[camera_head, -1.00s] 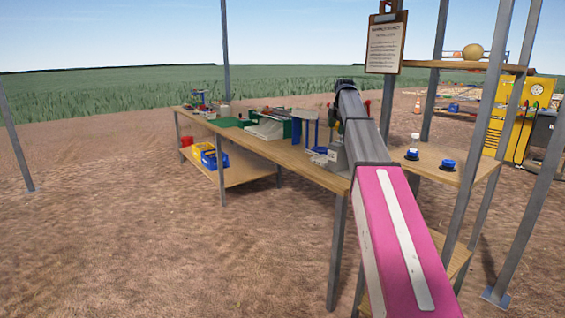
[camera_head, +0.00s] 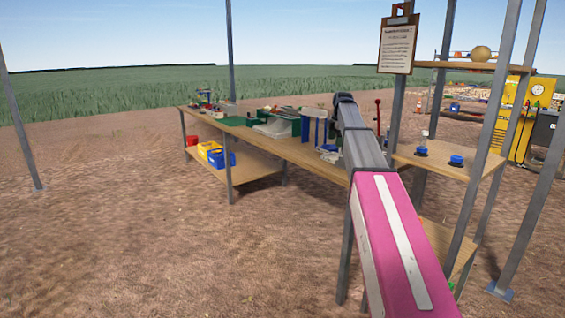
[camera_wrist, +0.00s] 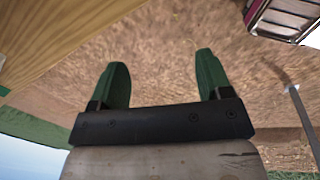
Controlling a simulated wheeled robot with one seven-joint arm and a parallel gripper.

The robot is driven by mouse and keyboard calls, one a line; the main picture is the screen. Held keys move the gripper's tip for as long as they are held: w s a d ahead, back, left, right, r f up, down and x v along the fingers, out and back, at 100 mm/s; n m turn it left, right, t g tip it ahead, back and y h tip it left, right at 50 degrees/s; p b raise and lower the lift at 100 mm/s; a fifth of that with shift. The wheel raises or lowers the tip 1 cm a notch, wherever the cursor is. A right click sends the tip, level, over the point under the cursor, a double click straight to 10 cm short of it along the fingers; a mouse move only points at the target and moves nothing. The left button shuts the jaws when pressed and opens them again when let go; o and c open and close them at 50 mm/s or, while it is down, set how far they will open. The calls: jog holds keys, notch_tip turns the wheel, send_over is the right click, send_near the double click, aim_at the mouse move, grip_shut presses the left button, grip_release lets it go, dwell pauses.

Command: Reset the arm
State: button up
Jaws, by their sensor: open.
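My gripper shows in the wrist view (camera_wrist: 160,85) with its two green fingers well apart and nothing between them. Dirt ground shows beyond the fingers. In the head view my pink and grey arm stretches forward at the right of the middle, and my gripper itself is not clearly visible there. The arm covers part of the right end of the long wooden workbench (camera_head: 290,150).
Green and grey items lie on the bench. Blue (camera_head: 222,159) and yellow bins sit on its lower shelf. At the right, a shelf (camera_head: 440,168) holds two blue-capped objects, near metal posts and a hanging clipboard (camera_head: 397,45). Open dirt lies at the front left.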

jog(key=s+a+f+m+g, duration=0.1)
jog(key=s+f+m, duration=0.4)
jog(key=s+f, duration=0.6)
jog(key=s+a+f+m, duration=0.2)
jog(key=s+f+m, duration=0.45)
jog(key=f, duration=0.85)
jog(key=s+f+m, duration=0.5)
jog(key=s+f, duration=0.2)
jog(key=s, duration=0.4)
jog(key=s+a+f+m, duration=0.1)
jog(key=s+f+m, duration=0.3)
jog(key=s+f, duration=0.4)
jog(key=s, duration=0.2)
jog(key=shift+s+a+f+m+g+h, duration=0.15)
jog(key=shift+s+a+m+g+h, duration=0.15)
jog(key=shift+s+m+g+h, duration=0.1)
